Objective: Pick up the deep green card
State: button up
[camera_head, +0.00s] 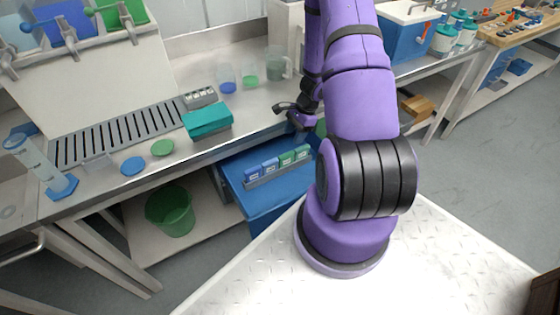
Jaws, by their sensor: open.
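I cannot tell which of the two greens is the deep green card. My gripper (289,112) is open, above and behind the rack near the bench edge. It is small in the view and appears empty. My purple arm hides part of the area right of the rack.
A teal box (208,120), a green disc (162,148) and a blue disc (133,166) lie on the steel bench (250,108). Beakers (249,78) stand behind. A blue-footed cylinder (45,170) stands at the left. A green bin (170,210) sits on the lower shelf.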

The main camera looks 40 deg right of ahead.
aim_at(287, 154)
jog(key=shift+s+x, duration=0.15)
jog(key=shift+x, duration=2.7)
jog(key=shift+s+x, duration=0.15)
jog(key=shift+x, duration=2.65)
jog(key=shift+c, duration=0.5)
grip_shut()
